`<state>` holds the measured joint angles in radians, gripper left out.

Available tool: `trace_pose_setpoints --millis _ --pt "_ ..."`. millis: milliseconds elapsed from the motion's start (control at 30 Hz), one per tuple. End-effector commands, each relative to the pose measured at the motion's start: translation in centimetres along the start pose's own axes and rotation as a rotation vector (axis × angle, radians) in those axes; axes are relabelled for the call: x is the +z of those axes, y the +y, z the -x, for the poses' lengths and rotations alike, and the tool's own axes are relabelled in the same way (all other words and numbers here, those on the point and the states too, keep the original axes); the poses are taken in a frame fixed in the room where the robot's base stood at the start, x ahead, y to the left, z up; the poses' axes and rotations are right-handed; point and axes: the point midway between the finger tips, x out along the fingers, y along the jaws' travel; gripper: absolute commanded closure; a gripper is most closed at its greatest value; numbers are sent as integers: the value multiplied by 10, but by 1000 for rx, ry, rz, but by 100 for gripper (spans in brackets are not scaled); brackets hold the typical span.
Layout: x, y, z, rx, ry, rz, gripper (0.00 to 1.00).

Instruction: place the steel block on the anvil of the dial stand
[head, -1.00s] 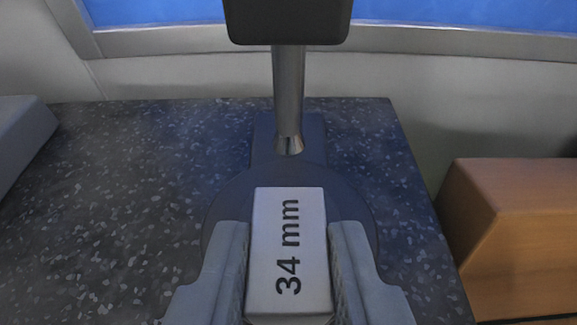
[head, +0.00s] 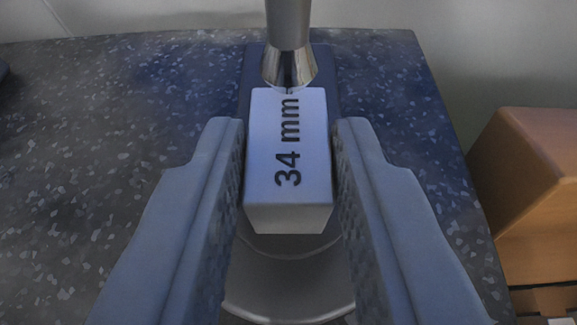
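The steel block (head: 287,190), a pale grey bar marked "34 mm", lies flat between the two fingers of my gripper (head: 289,125). Narrow gaps show between the fingertips and the block's sides, so the gripper looks slightly open around it. The dial stand's round grey anvil (head: 288,290) shows below the block's near end. The block appears to rest over it, but its underside is hidden. The stand's metal spindle (head: 289,40) comes down at the block's far end, its tip just overlapping that edge. I cannot tell whether they touch.
The dark speckled bench top (head: 120,140) is clear to the left, with a dark object cut off at its far left edge. A wooden box (head: 540,190) stands beyond the bench's right edge. The stand's dark base (head: 325,75) runs behind the block.

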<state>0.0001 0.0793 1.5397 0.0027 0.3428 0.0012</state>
Motion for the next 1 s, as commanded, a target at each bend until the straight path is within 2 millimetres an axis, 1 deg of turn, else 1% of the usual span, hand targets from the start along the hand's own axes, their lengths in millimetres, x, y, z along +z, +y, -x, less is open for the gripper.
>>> trace_pose_setpoints --millis 33,100,333,467,567,667,1000 --pt "0 0 0 0 0 0 65" --pt "0 0 0 0 0 0 55" --pt "0 0 0 0 0 0 55" --pt "-4 0 2 0 0 0 55" --pt "-4 0 12 0 0 0 55" --pt "-4 0 27 0 1 0 55" --pt "-4 0 87 0 1 0 55"
